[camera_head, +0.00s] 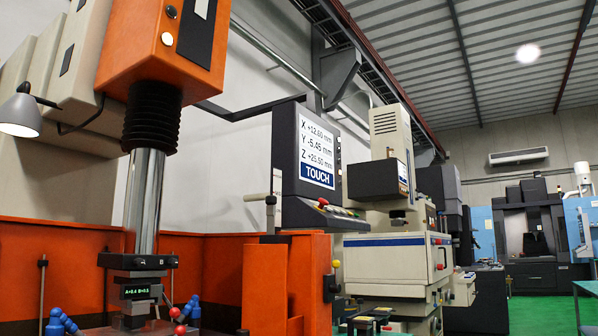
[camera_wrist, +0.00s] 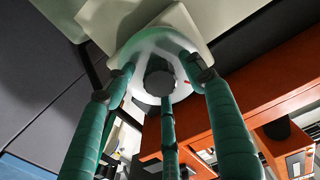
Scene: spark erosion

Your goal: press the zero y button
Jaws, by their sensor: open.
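The dark control console (camera_head: 288,150) stands behind the orange machine wall in the head view. Its display (camera_head: 317,150) reads X +12.60 mm, Y -5.45 mm, Z +25.50 mm, with a blue TOUCH bar below. A sloping button panel (camera_head: 325,213) under the display carries several small red, green and pale buttons. They are too small for me to tell which is zero y. My gripper (camera_wrist: 168,135) shows in the wrist view as teal fingers spread apart on a pale palm. It is open and empty, and its fingertips run out of the frame. I cannot make it out in the head view.
The orange machine head (camera_head: 165,50) with its steel column (camera_head: 143,195) fills the left. An orange wall (camera_head: 285,275) stands below the console. A beige machine (camera_head: 390,250) stands to the right. In the wrist view, orange structure (camera_wrist: 270,75) lies at right.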

